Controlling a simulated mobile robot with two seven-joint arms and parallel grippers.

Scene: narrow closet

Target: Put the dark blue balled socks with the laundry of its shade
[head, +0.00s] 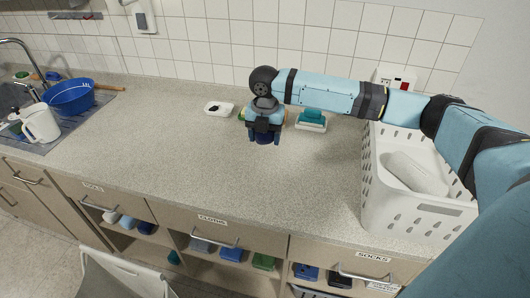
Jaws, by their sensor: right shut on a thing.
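My right gripper (264,136) hangs above the middle of the counter, pointing down, and is shut on a dark blue thing, which looks like the balled socks (264,139). Its fingers cover most of the socks. A white perforated basket (408,213) stands on the counter at the right, with pale, whitish laundry (416,172) in it. My right arm passes over the basket's back edge. My left gripper is not in view.
A small white dish (219,108) and a tray with a teal item (312,118) stand behind the gripper. A sink with a blue bowl (70,96) and white jug (40,123) is at left. Drawers and open shelves line the front; a pale bin (115,275) stands below. The counter's middle is clear.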

